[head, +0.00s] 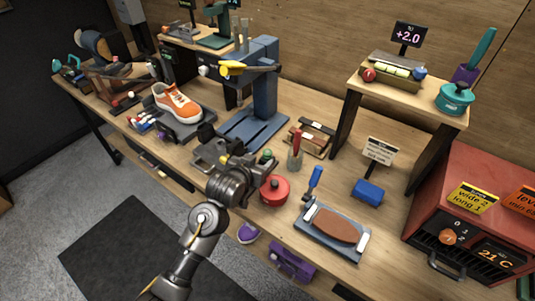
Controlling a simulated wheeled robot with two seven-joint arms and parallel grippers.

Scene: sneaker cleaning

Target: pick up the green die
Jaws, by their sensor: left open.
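My left gripper (222,157) is over the workbench near its front edge, in front of the blue press stand, and its jaws are open. I see nothing held between them. A small green rounded thing (267,156) shows just right of the gripper, behind the red pot; it is too small to tell whether it is the green die. I cannot make out a clear die shape elsewhere, and the gripper and wrist hide part of the bench. My right gripper is not in view.
A red lidded pot (274,190) stands close to the right of my wrist. The blue press stand (262,90) rises behind. An orange sneaker (177,103) is to the left. A blue tray (333,232) holds a brown pad. A red oven (478,220) fills the right end.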

